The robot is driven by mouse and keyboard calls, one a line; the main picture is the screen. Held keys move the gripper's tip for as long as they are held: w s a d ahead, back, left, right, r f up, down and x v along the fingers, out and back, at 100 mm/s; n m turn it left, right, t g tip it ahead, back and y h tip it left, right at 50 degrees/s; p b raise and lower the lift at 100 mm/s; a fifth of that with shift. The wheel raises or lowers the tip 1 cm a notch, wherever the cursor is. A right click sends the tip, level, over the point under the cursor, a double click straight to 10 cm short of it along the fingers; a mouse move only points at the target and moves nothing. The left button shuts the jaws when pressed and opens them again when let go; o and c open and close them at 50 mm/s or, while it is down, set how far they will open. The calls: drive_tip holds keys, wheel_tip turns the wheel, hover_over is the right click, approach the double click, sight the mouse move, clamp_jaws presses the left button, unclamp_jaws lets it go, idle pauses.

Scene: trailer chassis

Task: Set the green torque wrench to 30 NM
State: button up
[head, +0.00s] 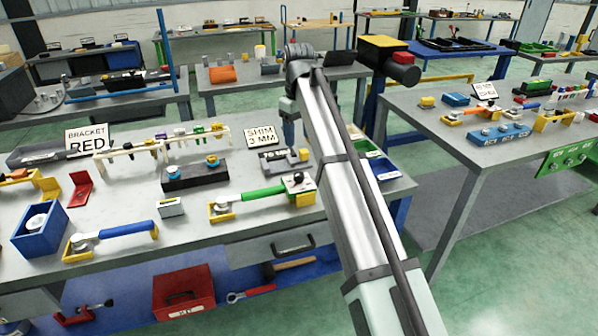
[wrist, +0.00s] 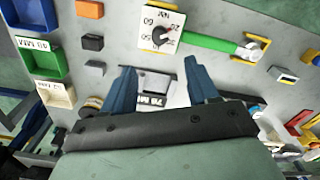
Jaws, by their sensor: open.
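The green torque wrench (head: 262,195) lies on the near workbench in the head view. Its right end has a setting block (head: 303,197), and its left end rests by a yellow bracket. In the wrist view the green handle (wrist: 206,42) runs from a white dial (wrist: 160,32) to a metal head in a yellow bracket (wrist: 250,48). The dial shows "NM", "60" and "50" and a dark knob with a red mark; its exact setting is unclear. My gripper (wrist: 160,65) is open, its blue fingers apart and below the dial in the picture, not touching it. In the head view the fingers are not visible.
A blue-handled wrench (head: 125,230) lies to the left, near a blue bin (head: 40,228). In the wrist view green (wrist: 38,58) and white bins stand at left.

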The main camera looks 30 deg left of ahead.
sight(299, 174)
wheel_tip(299, 174, down, 13)
idle(0.5)
drive_tip(key=c, duration=1)
